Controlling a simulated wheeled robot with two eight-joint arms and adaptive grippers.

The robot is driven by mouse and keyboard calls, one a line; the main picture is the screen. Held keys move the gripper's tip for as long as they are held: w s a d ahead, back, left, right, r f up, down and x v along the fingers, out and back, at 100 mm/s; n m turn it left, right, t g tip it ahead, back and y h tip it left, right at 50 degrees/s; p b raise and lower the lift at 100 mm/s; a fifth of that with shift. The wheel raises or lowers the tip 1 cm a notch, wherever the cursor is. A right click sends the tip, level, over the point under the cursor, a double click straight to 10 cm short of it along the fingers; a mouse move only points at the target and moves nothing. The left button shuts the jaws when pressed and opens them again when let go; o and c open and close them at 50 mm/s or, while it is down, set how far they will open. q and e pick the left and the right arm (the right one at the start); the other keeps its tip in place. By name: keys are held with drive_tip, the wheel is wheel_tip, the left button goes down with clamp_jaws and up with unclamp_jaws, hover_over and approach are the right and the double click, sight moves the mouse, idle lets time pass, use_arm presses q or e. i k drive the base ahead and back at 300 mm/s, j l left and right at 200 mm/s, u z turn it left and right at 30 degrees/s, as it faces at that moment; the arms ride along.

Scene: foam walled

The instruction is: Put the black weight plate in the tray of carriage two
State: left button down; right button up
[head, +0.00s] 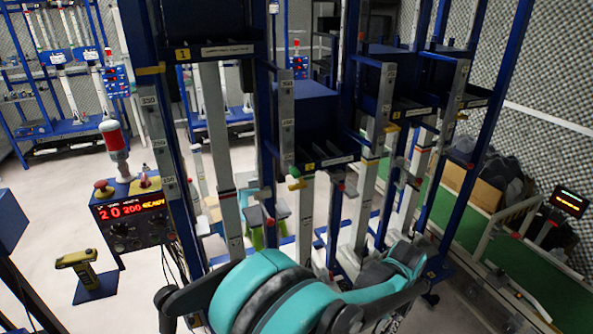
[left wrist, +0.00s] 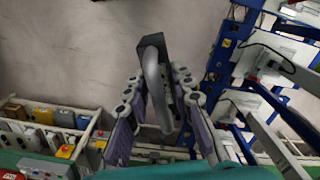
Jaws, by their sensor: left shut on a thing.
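In the left wrist view my left gripper (left wrist: 160,118) is shut on a dark, slab-like thing with a thick grey loop handle, which looks like the black weight plate (left wrist: 146,46). Its fingers with purple pads lie on both sides. The held thing is off the floor. In the head view the teal arm covers the lower middle, and I cannot make out the gripper or the plate. A tall blue rack stands in the middle, with carriages at several heights bearing yellow tags. One tag reads 1 on the upper carriage (head: 215,50). Another tagged carriage (head: 325,160) is lower; its number is unclear.
A control box with a red display (head: 133,215) stands left of the rack. A yellow device (head: 78,265) is near it. Blue posts stand close to the arm. Pale floor is open at left.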

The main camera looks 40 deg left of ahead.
sight(313, 157)
drive_tip(key=i+u, duration=0.4)
drive_tip(key=i+l+u, duration=0.1)
drive_tip(key=i+u, duration=0.25)
drive_tip(key=i+l+u, duration=0.2)
drive_tip(key=u, duration=0.2)
drive_tip(key=i+l+u, duration=0.4)
drive_tip(key=k+j, duration=0.05)
drive_tip(key=j, duration=0.05)
